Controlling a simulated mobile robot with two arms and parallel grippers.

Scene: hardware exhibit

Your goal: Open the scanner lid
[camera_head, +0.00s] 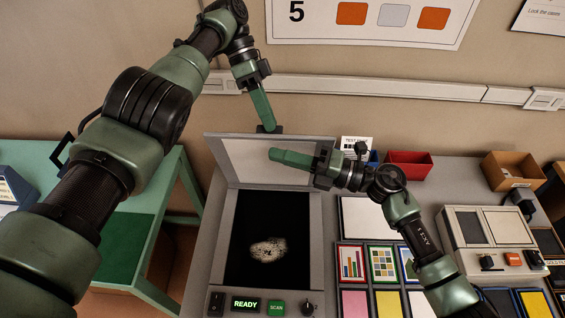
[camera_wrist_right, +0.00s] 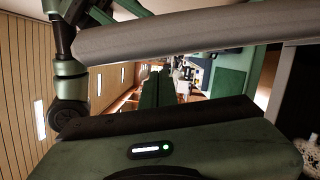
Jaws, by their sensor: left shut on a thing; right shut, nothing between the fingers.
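The scanner (camera_head: 315,225) is a grey flatbed with a black glass showing a pale speckled patch. Its lid (camera_head: 235,150) is raised along the back edge, with its pale underside facing me. My left gripper (camera_head: 268,126) is shut on the dark tab at the lid's top edge. My right gripper (camera_head: 274,155) is shut and empty, pointing left across the front of the lid; whether it touches the underside is unclear. In the right wrist view the lid's grey edge (camera_wrist_right: 180,35) crosses above my green right fingers (camera_wrist_right: 158,90), and part of the glass shows at right.
The scanner's front panel has a lit READY display (camera_head: 245,303) and a green SCAN button (camera_head: 276,307). Colour cards (camera_head: 383,264) and a beige device (camera_head: 490,228) stand to the right. A red bin (camera_head: 408,165) is behind. A green table (camera_head: 130,240) is at left.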

